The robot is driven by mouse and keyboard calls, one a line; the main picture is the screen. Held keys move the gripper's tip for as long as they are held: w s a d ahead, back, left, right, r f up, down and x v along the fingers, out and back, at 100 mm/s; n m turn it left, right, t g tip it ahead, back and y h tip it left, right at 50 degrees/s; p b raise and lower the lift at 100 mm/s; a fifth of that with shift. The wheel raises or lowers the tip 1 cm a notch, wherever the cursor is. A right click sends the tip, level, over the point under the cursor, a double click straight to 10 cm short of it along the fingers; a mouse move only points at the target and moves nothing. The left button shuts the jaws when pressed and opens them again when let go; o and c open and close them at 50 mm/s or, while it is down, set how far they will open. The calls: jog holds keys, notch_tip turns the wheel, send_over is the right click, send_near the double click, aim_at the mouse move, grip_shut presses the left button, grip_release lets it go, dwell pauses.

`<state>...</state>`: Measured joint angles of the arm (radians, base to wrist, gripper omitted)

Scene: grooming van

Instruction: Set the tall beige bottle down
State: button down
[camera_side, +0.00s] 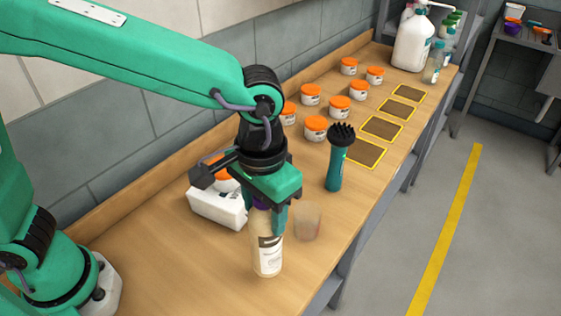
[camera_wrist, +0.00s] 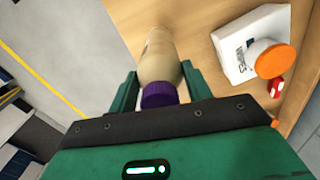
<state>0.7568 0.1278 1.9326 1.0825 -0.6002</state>
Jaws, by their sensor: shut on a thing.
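The tall beige bottle (camera_side: 267,251) has a purple cap and a pale label, and it is upright near the front edge of the wooden bench (camera_side: 163,263). My gripper (camera_side: 268,208) is shut on it from above, around its upper part just below the cap. In the wrist view the bottle (camera_wrist: 160,58) lies between the two green fingers (camera_wrist: 157,86), with its purple cap (camera_wrist: 159,94) close to the palm. I cannot tell whether its base touches the bench.
Several orange-lidded jars (camera_side: 316,128) and yellow-edged dark squares (camera_side: 382,128) lie farther along. The bench's near left is clear.

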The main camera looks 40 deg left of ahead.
jog(key=shift+f, duration=2.1)
jog(key=c, duration=0.6)
grip_release()
jog(key=shift+c, duration=0.2)
notch_tip(320, 180, up, 12)
jog(key=shift+r, duration=0.15)
jog(key=shift+a, duration=0.1)
